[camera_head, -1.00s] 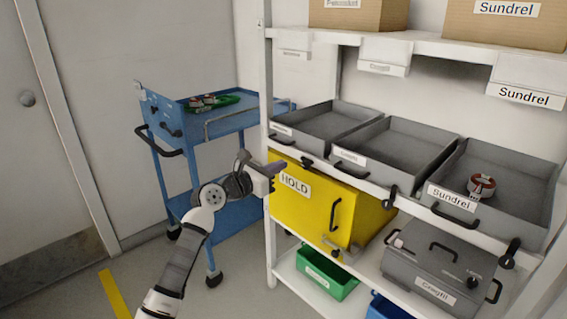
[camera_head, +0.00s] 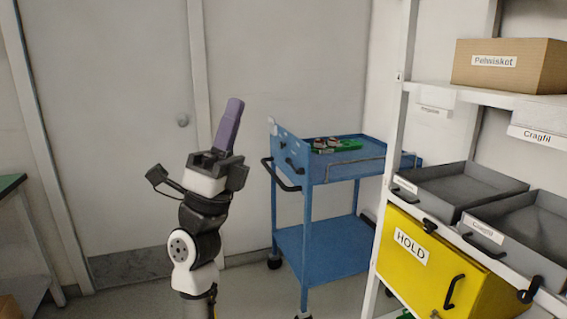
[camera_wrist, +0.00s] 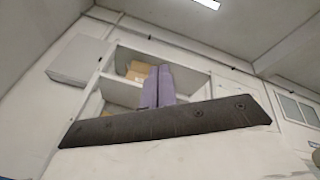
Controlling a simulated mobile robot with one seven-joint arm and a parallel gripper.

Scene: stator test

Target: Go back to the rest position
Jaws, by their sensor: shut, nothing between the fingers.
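My gripper (camera_head: 228,125) points upward at the left of the head view, in front of the grey door and left of the blue cart. Its purple fingers are together with nothing between them. In the wrist view the purple fingers (camera_wrist: 158,86) also stand side by side, closed, with the upper shelf behind them. My gripper is well apart from the cart and the shelf.
The blue cart (camera_head: 322,250) carries a green tray (camera_head: 340,146) with small red and silver parts. The white shelf unit (camera_head: 398,110) at right holds grey bins (camera_head: 455,185), a yellow HOLD box (camera_head: 425,255) and a cardboard box (camera_head: 510,65).

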